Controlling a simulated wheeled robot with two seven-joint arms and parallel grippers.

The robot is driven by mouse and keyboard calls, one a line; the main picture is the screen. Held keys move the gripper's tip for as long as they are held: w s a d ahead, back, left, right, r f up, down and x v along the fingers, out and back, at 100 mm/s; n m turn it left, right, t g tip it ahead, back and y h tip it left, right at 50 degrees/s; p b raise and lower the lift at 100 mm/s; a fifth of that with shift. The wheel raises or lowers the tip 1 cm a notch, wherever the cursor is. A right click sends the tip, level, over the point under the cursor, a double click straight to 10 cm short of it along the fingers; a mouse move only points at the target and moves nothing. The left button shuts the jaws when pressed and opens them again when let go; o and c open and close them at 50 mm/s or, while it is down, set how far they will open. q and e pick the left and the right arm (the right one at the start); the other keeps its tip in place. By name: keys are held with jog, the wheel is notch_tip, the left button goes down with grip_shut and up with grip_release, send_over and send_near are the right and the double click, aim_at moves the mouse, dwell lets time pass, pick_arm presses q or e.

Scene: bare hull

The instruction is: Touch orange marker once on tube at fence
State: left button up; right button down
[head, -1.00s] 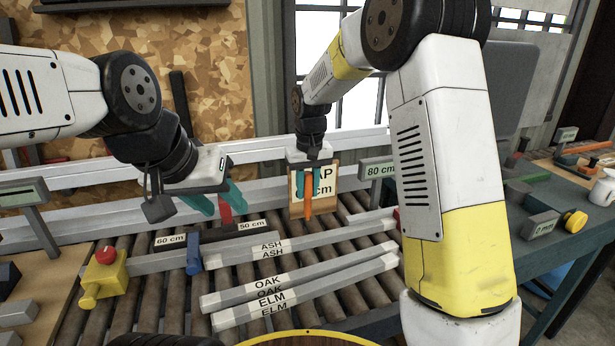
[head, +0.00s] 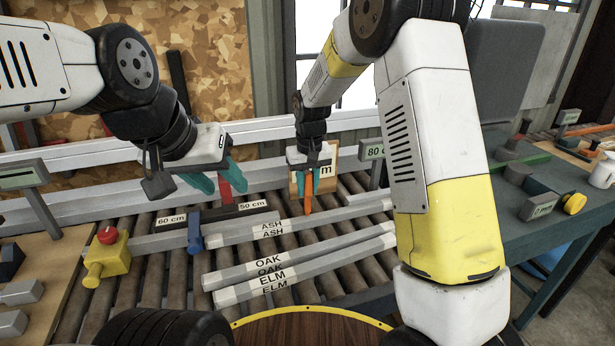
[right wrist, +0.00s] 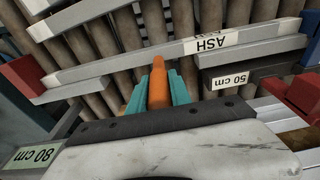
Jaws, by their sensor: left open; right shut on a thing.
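My right gripper (head: 308,182) is shut on the orange marker (head: 307,200), which points down above the rollers, behind the ASH tube (head: 335,215). In the right wrist view the marker (right wrist: 160,85) stands between the teal fingers, its tip close to the edge of the ASH tube (right wrist: 120,67). I cannot tell whether they touch. The OAK tube (head: 330,255) and ELM tube (head: 340,270) lie nearer me, parallel to it. My left gripper (head: 218,182) is open and empty above the rollers, near the grey fence rail (head: 262,182).

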aim_at(307, 171)
jog(key=shift+f, duration=0.6)
dwell(1.6)
jog(key=shift+r, duration=3.6)
